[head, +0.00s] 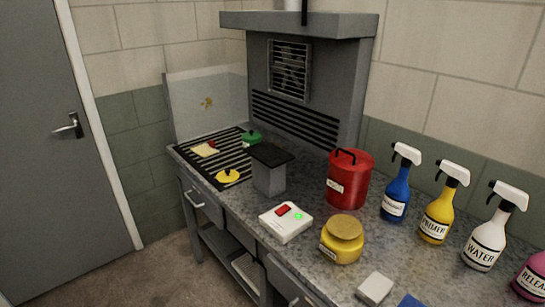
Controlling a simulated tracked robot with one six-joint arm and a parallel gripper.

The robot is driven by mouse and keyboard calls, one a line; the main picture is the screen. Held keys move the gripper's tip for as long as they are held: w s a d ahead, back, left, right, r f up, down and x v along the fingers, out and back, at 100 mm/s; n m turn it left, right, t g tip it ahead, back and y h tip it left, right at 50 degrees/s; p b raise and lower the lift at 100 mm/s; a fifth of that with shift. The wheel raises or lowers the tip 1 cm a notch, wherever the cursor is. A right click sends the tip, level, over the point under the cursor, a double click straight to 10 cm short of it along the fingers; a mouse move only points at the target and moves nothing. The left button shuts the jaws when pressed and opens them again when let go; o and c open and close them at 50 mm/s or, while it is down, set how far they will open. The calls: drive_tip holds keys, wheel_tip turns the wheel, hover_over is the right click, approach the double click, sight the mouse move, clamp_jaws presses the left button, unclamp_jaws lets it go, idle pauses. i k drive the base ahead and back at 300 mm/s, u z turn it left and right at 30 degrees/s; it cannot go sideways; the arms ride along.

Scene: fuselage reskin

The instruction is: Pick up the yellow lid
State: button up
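A small round yellow lid (228,177) with a dark knob lies near the front edge of the black slatted grate (222,155), at the left end of the counter. It looks flat and unobstructed from this side. A squat yellow jar (341,248) with a dull gold top stands farther right on the counter. My gripper is not in view.
A grey block with a black top (269,172) stands right of the lid. A green lid (251,137) is behind it. A white device (286,222), red canister (348,180) and several spray bottles (396,185) occupy the granite counter (312,258). Open floor lies at front left.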

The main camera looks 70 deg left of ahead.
sight(227, 175)
drive_tip(key=u, duration=0.05)
drive_tip(key=k, duration=2.3)
drive_tip(key=u, duration=1.75)
drive_tip(key=i, duration=0.75)
